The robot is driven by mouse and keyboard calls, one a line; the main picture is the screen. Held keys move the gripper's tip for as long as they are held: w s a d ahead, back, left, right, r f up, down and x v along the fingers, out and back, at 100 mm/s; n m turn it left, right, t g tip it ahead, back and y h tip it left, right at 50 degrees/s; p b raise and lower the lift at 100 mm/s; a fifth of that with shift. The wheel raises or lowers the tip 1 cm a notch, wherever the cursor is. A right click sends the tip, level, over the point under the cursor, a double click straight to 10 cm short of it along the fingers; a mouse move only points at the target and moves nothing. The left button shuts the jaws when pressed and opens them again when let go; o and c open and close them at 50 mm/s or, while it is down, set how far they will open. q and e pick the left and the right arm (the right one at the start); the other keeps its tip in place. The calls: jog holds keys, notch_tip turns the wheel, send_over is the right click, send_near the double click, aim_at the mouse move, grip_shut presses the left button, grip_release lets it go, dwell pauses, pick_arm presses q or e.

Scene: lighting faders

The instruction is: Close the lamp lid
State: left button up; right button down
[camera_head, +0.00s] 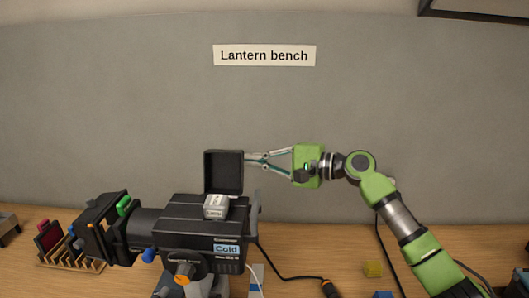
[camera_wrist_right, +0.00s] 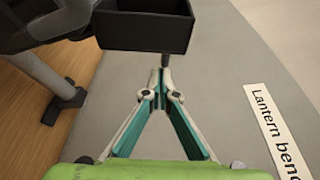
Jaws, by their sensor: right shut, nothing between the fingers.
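The lamp (camera_head: 185,228) is a black lantern with a "Cold" label, standing on the bench. Its lid (camera_head: 224,171) is a black, shallow box-like cover that stands open and upright above the lamp's top. A small light-grey block (camera_head: 216,206) sits on the lamp top in front of the lid. My right gripper (camera_head: 250,159) is shut and empty, its fingertips at the lid's right edge. In the right wrist view the lid (camera_wrist_right: 145,32) is just beyond the closed fingertips (camera_wrist_right: 165,66); I cannot tell whether they touch. My left gripper is not in view.
A wooden rack (camera_head: 70,258) with coloured pieces stands at the left. A grey wall stands behind.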

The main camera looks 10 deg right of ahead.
jog(key=shift+s+a+r+p, duration=0.1)
jog(key=shift+s+r+p, duration=0.1)
jog(key=shift+s, duration=0.35)
jog(key=shift+s+a+r+p, duration=0.1)
jog(key=shift+s+r, duration=0.05)
jog(key=shift+s, duration=0.35)
jog(key=shift+s+d, duration=0.1)
jog(key=shift+s+r+n+b, duration=0.1)
jog(key=shift+r+n+b, duration=0.1)
jog(key=shift+n+b, duration=0.15)
